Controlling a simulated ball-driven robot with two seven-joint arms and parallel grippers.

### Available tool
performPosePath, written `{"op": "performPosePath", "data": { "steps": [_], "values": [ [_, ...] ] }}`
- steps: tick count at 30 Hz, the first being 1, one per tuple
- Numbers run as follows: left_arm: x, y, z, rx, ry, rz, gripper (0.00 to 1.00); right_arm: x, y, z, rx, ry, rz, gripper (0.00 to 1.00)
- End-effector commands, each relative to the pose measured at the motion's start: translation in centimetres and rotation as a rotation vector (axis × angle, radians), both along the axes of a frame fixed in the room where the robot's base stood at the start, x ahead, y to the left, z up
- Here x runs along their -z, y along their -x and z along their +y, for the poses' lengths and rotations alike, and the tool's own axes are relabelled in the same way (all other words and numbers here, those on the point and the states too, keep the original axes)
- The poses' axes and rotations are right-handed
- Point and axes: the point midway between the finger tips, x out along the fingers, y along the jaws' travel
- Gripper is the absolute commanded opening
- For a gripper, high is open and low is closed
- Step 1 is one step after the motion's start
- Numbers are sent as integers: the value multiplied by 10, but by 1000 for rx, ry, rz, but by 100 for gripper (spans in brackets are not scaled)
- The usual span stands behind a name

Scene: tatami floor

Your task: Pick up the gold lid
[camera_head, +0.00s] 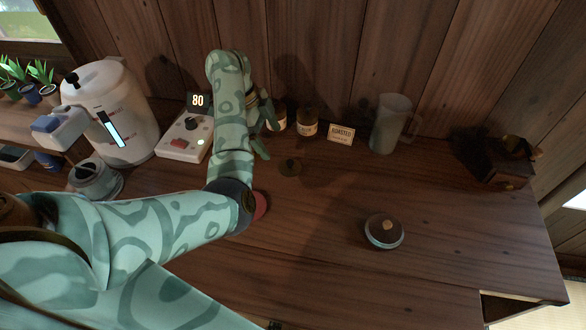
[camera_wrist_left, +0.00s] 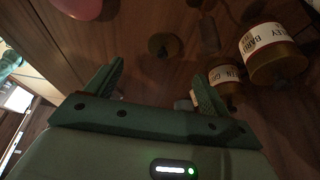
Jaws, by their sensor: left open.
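My right gripper is not in view.
Two labelled jars (camera_head: 307,122) stand close to my left gripper, with a sign (camera_head: 341,134) and a clear pitcher (camera_head: 390,123) to the right. A control box (camera_head: 186,137) stands left. A round dark-topped container (camera_head: 384,232) sits front right. The counter between is clear.

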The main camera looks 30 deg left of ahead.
Motion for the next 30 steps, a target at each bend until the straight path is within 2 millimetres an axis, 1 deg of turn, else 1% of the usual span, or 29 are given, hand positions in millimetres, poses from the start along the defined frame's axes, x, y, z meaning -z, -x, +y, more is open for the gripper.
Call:
{"op": "performPosePath", "data": {
  "steps": [1, 3, 6, 11, 16, 18, 21, 28, 29, 30],
  "values": [
    [21, -1, -5, 2, 1, 5, 82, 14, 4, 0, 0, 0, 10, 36],
    [33, -3, -11, 1, 1, 5, 82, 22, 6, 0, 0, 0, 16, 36],
    [43, -4, -16, 1, 1, 3, 82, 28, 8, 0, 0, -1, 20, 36],
    [51, -7, -20, 0, -1, 0, 82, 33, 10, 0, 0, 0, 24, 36],
    [80, -15, -31, 2, 0, 3, 82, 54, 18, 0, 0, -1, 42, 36],
    [88, -16, -35, 2, 0, 4, 82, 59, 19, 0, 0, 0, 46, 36],
    [94, -17, -38, 2, -1, 2, 82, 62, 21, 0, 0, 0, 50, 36],
    [92, -17, -39, 1, 0, -1, 82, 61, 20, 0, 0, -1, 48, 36],
    [92, -17, -39, 1, 0, -1, 76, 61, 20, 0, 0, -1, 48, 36],
    [92, -17, -39, 1, 0, -1, 65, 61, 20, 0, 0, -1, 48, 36]
  ]
}}
